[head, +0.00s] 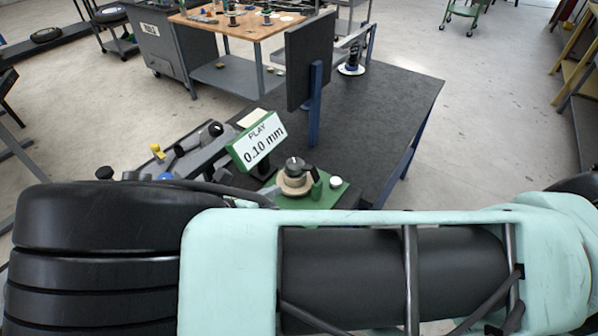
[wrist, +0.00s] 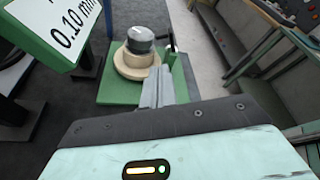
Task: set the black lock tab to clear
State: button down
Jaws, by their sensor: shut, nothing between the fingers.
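A green base plate (head: 325,201) on the dark bench carries a tan round collar (head: 292,187) with a dark grey knob (head: 294,166) on top. A small black piece (head: 311,172) sticks out at the knob's right and may be the lock tab. In the wrist view the knob (wrist: 140,38) and collar (wrist: 131,63) stand just beyond my gripper (wrist: 160,72). A thin dark piece (wrist: 172,42) rises right of the knob there. My gripper is shut and empty, its fingers in front of the collar's right side; contact cannot be told. The tab's setting is not readable.
A green-framed display (head: 262,142) reads "PLAY 0.10 mm" beside the plate. A white button (head: 336,182) sits at the plate's right. A dark upright panel (head: 309,60) stands on the bench behind. The bench top (head: 390,110) right of it is mostly clear.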

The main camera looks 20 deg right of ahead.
aim_at(296, 180)
jog(key=shift+d, duration=0.1)
jog(key=p+x, duration=0.4)
jog(key=x, duration=0.4)
jog(key=shift+w+d, duration=0.1)
jog(key=shift+d, duration=0.2)
jog(key=shift+w+d+f, duration=0.3)
jog(key=shift+d, duration=0.2)
